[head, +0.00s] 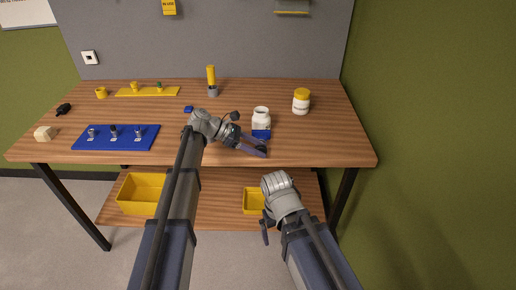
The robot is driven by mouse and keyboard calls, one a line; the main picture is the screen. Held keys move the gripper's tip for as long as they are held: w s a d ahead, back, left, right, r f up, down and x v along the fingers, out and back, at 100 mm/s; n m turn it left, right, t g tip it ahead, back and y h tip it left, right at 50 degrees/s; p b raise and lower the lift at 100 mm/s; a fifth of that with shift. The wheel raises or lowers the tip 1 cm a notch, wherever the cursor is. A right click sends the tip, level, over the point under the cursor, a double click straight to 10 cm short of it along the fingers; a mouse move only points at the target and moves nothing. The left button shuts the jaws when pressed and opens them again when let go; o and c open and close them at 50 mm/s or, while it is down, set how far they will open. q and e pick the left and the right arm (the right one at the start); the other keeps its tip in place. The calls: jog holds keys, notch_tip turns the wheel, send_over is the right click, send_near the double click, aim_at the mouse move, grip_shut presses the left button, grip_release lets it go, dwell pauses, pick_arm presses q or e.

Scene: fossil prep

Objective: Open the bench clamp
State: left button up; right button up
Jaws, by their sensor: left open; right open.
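A small blue block (261,134), which looks like the bench clamp, is near the front right of the wooden bench. A white jar-like object (261,117) stands at it; I cannot tell whether it is gripped or just behind. A dark round knob (235,115) shows to the left, partly hidden by my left arm. My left gripper (260,148) is open, just in front of the blue block, its fingers pointing right; contact cannot be told. My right gripper (266,228) is open and empty, in front of the bench and lower in the picture.
On the bench (320,145) are a white jar with yellow lid (301,101), a blue rack (100,143) with several small parts, a yellow strip (147,92) and a yellow-handled tool (211,78). Yellow bins (140,192) sit on the lower shelf. The bench's right end is clear.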

pick_arm(q)
jog(key=p+v, duration=0.3)
jog(key=v, duration=0.3)
jog(key=shift+a+r+p, duration=0.25)
jog(key=shift+r+p, duration=0.05)
jog(key=shift+p, duration=0.1)
jog(key=shift+a+r, duration=0.15)
jog(key=shift+a, duration=0.35)
